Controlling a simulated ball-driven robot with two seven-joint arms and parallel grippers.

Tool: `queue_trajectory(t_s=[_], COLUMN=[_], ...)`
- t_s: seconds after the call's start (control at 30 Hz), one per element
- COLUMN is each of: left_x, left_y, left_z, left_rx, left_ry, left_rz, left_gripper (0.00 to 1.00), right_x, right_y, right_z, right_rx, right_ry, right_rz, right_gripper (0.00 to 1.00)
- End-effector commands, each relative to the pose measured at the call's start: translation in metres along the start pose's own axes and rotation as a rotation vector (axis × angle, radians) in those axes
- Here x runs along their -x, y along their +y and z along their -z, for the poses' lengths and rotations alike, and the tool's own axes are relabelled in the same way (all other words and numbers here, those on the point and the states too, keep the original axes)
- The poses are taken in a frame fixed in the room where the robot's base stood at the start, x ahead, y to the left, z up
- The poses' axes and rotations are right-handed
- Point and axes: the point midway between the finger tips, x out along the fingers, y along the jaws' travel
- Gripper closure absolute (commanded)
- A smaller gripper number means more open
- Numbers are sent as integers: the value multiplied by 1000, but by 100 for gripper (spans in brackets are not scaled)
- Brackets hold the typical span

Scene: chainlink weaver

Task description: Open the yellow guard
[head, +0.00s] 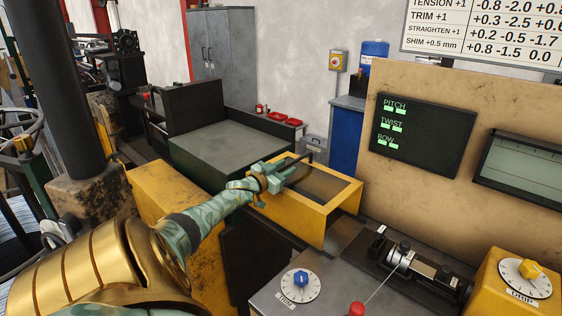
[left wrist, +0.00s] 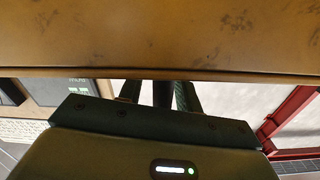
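The yellow guard (head: 328,222) is a box-like cover with a dark mesh window in its top. It looks closed over the machine beside the grey bench. My left gripper (head: 284,171) is at the guard's far left edge, close to a dark bar-like handle (head: 306,162). In the left wrist view a yellow panel of the guard (left wrist: 160,38) fills the top and hides the fingertips. A dark piece shows between the fingers there, but I cannot tell whether they grip it. My right gripper is not in view.
A knob dial (head: 300,285) and a red button (head: 357,308) are on the grey bench in front. A black clamp-like fixture (head: 425,268) and a yellow dial box (head: 520,285) stand to the right. A dark panel (head: 423,135) reads PITCH, TWIST, ROW.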

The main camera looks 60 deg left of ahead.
Motion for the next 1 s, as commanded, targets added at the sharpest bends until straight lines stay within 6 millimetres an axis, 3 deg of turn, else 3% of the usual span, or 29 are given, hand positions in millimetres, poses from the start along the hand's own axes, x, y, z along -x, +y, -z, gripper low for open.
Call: queue_trajectory(t_s=[0.27,0.7,0.83,1.0], left_x=[29,136,154,163], left_y=[0,0,0,0], left_z=[3,1,0,0], left_rx=[2,1,0,0], left_ry=[-3,-3,-2,0], left_rz=[-1,-1,0,-1], left_gripper=[66,66,66,66], right_x=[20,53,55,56], right_y=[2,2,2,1], right_z=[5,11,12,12], right_rx=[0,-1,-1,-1], right_ry=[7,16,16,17], right_rz=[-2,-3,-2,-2], right_gripper=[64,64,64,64])
